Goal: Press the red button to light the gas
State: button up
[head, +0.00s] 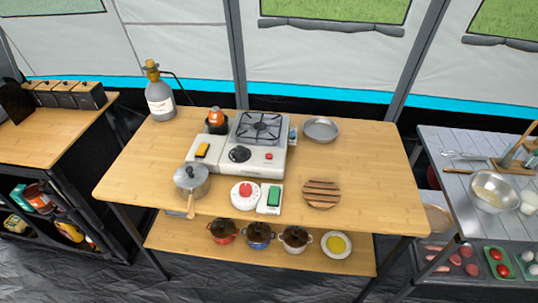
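A white portable gas stove (222,161) stands on the wooden table, with a dark burner grate (259,127) at its back. Its front panel carries a black round knob (239,154), a yellow piece (203,150) at the left and a small red button (269,156) at the right. The red button is uncovered, and nothing touches it. I cannot tell whether it is pressed, and no flame shows at the burner. My gripper is not in view.
A lidded pot (191,179), a white device with a red top (245,194), a green-faced device (271,198) and a slatted wooden trivet (322,193) stand in front. A grey pan (320,129) lies right, a gas bottle (159,98) back left. The table's right side (375,165) is clear.

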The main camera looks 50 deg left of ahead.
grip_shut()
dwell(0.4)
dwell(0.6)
